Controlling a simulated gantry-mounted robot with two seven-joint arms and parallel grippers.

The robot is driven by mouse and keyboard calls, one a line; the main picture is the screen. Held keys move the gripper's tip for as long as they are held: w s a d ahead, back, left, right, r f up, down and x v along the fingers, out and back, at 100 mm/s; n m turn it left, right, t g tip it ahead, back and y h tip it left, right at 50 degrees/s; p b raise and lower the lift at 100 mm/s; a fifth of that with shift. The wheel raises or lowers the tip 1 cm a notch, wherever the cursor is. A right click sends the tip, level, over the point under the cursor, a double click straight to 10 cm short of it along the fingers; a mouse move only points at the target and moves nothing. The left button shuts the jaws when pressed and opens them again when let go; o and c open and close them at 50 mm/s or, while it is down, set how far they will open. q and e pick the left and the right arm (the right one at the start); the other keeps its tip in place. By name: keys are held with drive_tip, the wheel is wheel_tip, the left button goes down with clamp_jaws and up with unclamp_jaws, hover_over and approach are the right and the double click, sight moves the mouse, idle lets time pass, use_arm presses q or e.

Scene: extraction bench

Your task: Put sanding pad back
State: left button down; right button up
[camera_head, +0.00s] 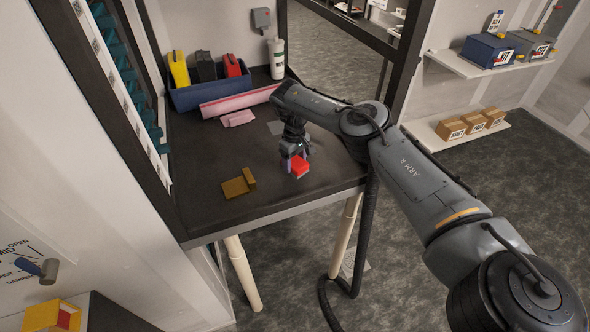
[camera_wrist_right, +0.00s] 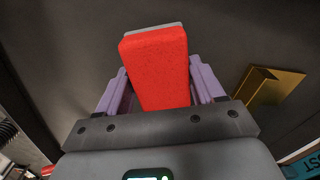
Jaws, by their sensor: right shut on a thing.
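A red sanding pad (camera_head: 299,166) is held in my right gripper (camera_head: 296,157) over the front right part of the dark bench. In the right wrist view the pad (camera_wrist_right: 157,68) shows as a red block with a grey edge at its far end. It sits between the two purple fingers of the right gripper (camera_wrist_right: 160,90), which are shut on it. A brass-coloured angled holder (camera_head: 238,185) lies on the bench to the left of the pad, and it also shows in the right wrist view (camera_wrist_right: 268,86). The holder looks empty. My left gripper is not in view.
A blue bin (camera_head: 210,95) with yellow, black and red items stands at the bench's back. A pink roll (camera_head: 238,101) and a smaller pink piece (camera_head: 238,118) lie before it. A white bottle (camera_head: 276,58) stands behind. Bare bench (camera_head: 205,150) lies between these and the holder.

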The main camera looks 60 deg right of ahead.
drive_tip(key=shift+f, duration=1.95)
drive_tip(key=shift+f, duration=0.15)
drive_tip(key=o, duration=0.9)
drive_tip(key=shift+o, duration=0.2)
